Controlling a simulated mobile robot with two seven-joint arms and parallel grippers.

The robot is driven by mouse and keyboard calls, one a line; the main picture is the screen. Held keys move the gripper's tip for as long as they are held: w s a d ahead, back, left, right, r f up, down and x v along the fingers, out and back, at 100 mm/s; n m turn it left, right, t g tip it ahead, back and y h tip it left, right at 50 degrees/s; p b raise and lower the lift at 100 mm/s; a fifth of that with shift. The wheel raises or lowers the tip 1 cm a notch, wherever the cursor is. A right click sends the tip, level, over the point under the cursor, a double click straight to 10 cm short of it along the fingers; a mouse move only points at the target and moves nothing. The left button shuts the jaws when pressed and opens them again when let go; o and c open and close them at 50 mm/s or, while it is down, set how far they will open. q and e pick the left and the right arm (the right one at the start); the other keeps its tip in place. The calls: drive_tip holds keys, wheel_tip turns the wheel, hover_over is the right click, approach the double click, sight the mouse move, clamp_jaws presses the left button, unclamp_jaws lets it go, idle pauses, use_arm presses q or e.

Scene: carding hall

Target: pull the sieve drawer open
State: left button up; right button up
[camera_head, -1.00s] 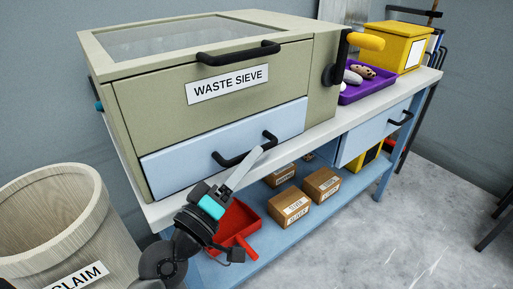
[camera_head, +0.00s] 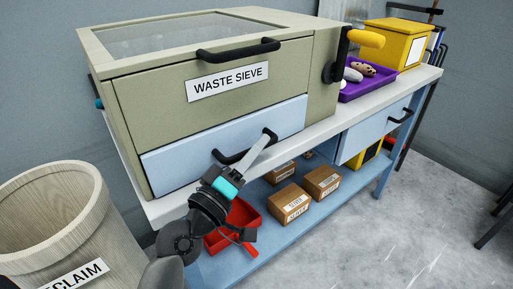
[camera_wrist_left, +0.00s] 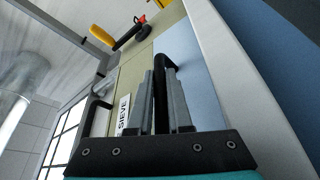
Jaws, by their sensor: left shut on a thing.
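The waste sieve (camera_head: 210,105) is a beige box with a glass-topped lid and a labelled front, standing on the bench. Its sieve drawer (camera_head: 190,152) is the pale blue front below the label and looks flush with the box. The drawer's black bar handle (camera_head: 226,159) also shows in the wrist view (camera_wrist_left: 161,85), between my two grey fingers. My left gripper (camera_head: 264,141) is shut on this handle, reaching it from below and in front. The fingers hide part of the handle in the head view. My right gripper is not in view.
A wooden reclaim bin (camera_head: 50,225) stands at the left. A purple tray (camera_head: 368,88) and yellow box (camera_head: 395,48) are on the bench.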

use_arm(q)
clamp_jaws()
drive_tip(key=shift+f, duration=0.1)
idle(0.9)
